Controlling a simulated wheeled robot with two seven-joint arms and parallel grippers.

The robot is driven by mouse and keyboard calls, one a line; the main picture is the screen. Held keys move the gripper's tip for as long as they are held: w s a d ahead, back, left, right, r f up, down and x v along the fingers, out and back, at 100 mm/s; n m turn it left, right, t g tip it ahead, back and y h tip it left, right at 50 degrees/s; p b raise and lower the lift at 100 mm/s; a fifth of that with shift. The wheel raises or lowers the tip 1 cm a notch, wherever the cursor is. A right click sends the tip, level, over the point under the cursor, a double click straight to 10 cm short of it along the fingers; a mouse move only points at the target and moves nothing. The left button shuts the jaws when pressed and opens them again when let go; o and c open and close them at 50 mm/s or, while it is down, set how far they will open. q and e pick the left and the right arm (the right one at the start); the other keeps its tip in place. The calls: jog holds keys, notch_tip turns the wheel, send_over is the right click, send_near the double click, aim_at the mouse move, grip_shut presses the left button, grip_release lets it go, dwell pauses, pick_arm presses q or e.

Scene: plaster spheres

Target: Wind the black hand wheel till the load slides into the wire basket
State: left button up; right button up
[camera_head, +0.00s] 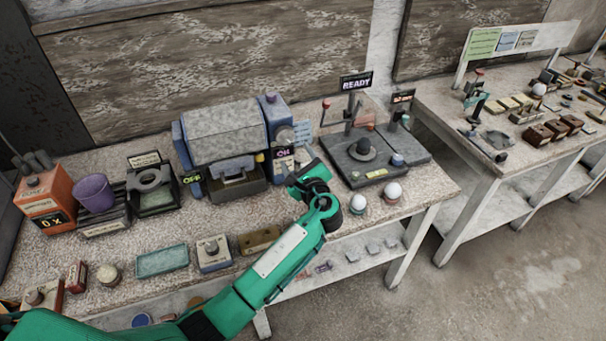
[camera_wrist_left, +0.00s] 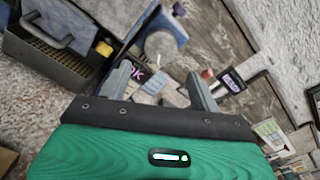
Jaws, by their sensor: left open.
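A boxy machine with a grey speckled hood (camera_head: 222,132) and blue ends stands on the left table. A round grey disc (camera_head: 285,136) sits on its right blue end and shows in the left wrist view (camera_wrist_left: 160,45). I cannot tell whether it is the hand wheel; no clearly black wheel shows. A dark basket (camera_head: 226,188) with a handle is under the hood; its mesh floor shows in the wrist view (camera_wrist_left: 48,62). My left gripper (camera_head: 297,173) is open and empty, just right of the machine. In the wrist view its fingers (camera_wrist_left: 160,74) frame the OK sign. The load is not visible.
A black station (camera_head: 362,162) with a READY sign stands right of my left gripper. Two white spheres (camera_head: 392,190) on small stands are near the table's front edge. A second table is at the right.

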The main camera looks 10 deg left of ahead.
pick_arm(q)
jog(key=shift+b+v, duration=0.45)
jog(key=shift+v, duration=1.8)
